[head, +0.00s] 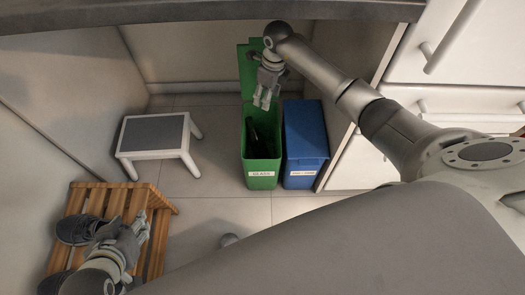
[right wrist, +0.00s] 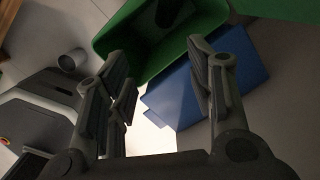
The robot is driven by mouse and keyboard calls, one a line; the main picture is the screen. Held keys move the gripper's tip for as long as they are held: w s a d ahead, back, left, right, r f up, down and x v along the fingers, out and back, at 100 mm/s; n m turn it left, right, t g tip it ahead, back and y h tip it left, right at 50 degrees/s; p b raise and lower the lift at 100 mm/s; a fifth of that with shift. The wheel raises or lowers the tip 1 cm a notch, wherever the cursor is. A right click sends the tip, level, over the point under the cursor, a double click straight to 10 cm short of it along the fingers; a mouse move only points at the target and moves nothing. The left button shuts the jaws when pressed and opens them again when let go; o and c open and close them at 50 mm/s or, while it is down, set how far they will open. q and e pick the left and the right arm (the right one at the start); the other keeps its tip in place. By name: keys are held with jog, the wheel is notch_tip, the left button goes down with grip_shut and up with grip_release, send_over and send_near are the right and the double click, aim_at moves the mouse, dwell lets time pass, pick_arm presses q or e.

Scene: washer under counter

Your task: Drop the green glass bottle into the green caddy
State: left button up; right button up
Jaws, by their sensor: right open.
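The green caddy (head: 262,172) stands open on the floor, its lid raised at the back. Its rim shows in the right wrist view (right wrist: 118,45). A dark, long shape (head: 252,135) is inside it and also shows in the right wrist view (right wrist: 168,12); it may be the green glass bottle, but its colour is too dark to tell. My right gripper (head: 265,100) is above the caddy's opening, fingers apart, with nothing between them. My left gripper (head: 135,228) is low at the left over the wooden rack; whether its fingers are apart is unclear.
A blue caddy (head: 305,140) stands just right of the green one. A grey-topped stool (head: 155,132) is to the left. A slatted wooden rack (head: 160,240) holds dark shoes (head: 75,230). White drawers (head: 455,100) stand at the right.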

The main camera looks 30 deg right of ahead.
notch_tip(320, 180, up, 6)
jog(key=shift+s+d, duration=0.2)
jog(key=shift+s, duration=0.1)
dwell(0.3)
